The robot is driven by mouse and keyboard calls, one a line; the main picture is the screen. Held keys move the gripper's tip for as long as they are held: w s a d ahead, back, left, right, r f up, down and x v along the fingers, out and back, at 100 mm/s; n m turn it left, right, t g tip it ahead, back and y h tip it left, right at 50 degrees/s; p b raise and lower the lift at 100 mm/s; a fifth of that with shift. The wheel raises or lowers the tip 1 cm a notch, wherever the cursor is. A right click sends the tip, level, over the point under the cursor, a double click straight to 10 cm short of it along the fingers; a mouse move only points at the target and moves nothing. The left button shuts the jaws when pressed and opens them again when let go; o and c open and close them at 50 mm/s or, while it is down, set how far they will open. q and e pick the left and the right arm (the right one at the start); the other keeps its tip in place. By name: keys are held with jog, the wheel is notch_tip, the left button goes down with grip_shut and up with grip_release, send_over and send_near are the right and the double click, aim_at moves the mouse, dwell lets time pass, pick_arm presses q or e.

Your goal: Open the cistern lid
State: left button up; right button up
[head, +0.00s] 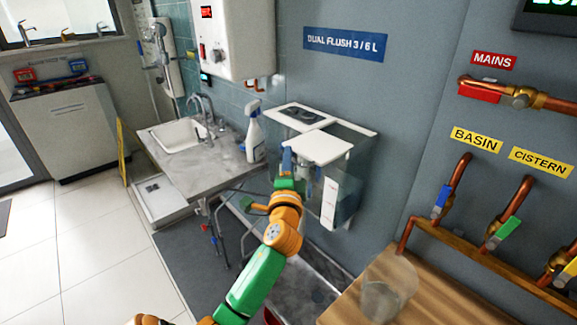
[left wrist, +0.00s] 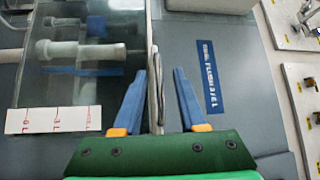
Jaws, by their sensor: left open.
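The cistern (head: 350,175) is a clear-walled box on the grey wall, with a white lid panel (head: 320,147) on top and a white strip with red marks on its front. My left gripper (head: 287,160) is at the lid's near left edge. In the left wrist view, the open left gripper (left wrist: 156,90) has its blue fingers on either side of the thin lid edge (left wrist: 154,85), apart from it. Through the clear wall, pale pipe-like fittings (left wrist: 80,50) show inside the cistern. My right gripper is not in view.
A spray bottle (head: 254,132) stands by the basin (head: 182,135) left of the cistern. A white heater (head: 232,38) hangs above. A wooden bench (head: 440,295) with a clear container (head: 388,287) is at lower right, near copper pipes with valves (head: 500,233).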

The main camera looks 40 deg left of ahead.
pick_arm(q)
jog(key=b+v, duration=0.1)
jog(key=v, duration=0.5)
jog(key=shift+s, duration=0.3)
